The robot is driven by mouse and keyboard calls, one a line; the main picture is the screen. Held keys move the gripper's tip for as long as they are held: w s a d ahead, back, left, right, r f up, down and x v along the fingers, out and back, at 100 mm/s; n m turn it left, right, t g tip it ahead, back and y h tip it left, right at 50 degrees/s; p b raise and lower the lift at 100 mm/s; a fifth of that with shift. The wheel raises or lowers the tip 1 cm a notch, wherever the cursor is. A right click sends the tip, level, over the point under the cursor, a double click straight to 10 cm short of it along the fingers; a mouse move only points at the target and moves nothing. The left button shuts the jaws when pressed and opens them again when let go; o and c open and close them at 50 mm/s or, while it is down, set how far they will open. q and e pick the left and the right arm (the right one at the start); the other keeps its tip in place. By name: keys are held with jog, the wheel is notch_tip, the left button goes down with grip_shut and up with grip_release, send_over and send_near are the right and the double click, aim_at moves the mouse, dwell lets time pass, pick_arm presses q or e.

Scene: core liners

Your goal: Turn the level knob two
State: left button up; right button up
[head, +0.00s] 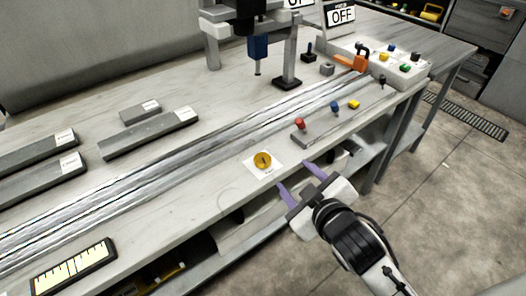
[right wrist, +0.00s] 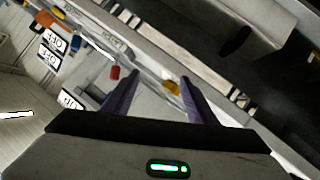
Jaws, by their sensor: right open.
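A round yellow knob (head: 262,160) sits on a white square plate (head: 268,174) near the front edge of the bench. My right gripper (head: 297,178) is open and empty, with its purple fingers pointing toward the knob from the lower right, apart from it. In the right wrist view the yellow knob (right wrist: 171,87) shows beyond and between the two purple fingers (right wrist: 155,92), closer to the right one. The writing on the plate is too small to read. My left gripper is not in view.
A grey strip with red (head: 300,123), blue (head: 335,106) and yellow (head: 354,104) knobs lies right of the plate. Metal rails (head: 215,142) run along the bench. An orange-handled control (head: 358,60) and OFF signs (head: 341,15) stand at the back. Dark bars (head: 150,135) lie at left.

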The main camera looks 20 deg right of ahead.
jog(key=w+a+r+n+t+y, duration=0.1)
jog(key=w+a+r+n+t, duration=0.15)
jog(key=r, duration=0.45)
jog(key=w+a+r+n+t+y, duration=0.1)
jog(key=w+r+n+t, duration=0.1)
jog(key=w+r+t, duration=0.3)
jog(key=a+r+n+g+y, duration=0.1)
jog(key=a+r+n+y, duration=0.9)
jog(key=r+n, duration=0.25)
jog(key=s+a+n+g+y, duration=0.3)
jog(key=a+n+g+y, duration=0.4)
jog(key=n+g, duration=0.5)
jog(key=n+g+h, duration=0.6)
jog(key=n+h, duration=0.8)
jog(key=h, duration=0.1)
send_near(262, 158)
jog(key=shift+t, duration=0.25)
jog(key=x, duration=0.8)
jog(key=shift+s+f+p, duration=0.1)
jog(key=shift+s+p, duration=0.05)
jog(key=shift+p, duration=0.15)
